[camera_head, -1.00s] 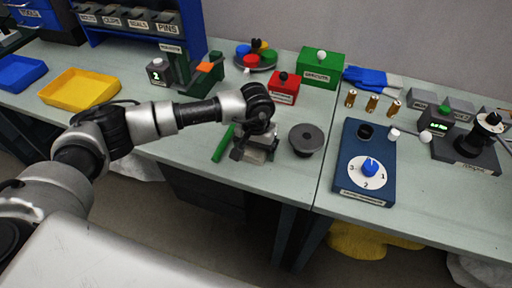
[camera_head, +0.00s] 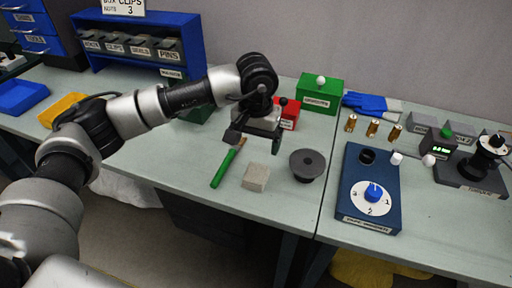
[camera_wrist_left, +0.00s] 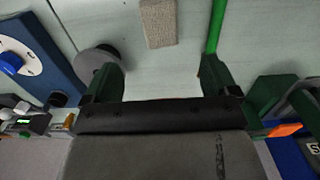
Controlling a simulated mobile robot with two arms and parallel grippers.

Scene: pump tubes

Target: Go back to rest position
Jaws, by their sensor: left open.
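My left gripper (camera_head: 252,143) is raised above the table near the middle of the head view. Its jaws are open, and nothing sits between the fingers in the left wrist view (camera_wrist_left: 160,85). A beige block (camera_head: 257,177) lies on the table just in front of the gripper, apart from it; it also shows in the left wrist view (camera_wrist_left: 158,22). A green stick (camera_head: 224,170) lies left of the block. A dark round knob-like piece (camera_head: 307,164) stands to the right of the block. My right gripper is not in view.
A blue panel (camera_head: 368,210) with a dial is on the right. Red (camera_head: 289,115) and green (camera_head: 320,94) boxes stand behind my arm. Several brass cylinders (camera_head: 373,128) stand at right. A blue shelf (camera_head: 140,37) and a yellow tray (camera_head: 64,108) are at left. The table's front strip is mostly clear.

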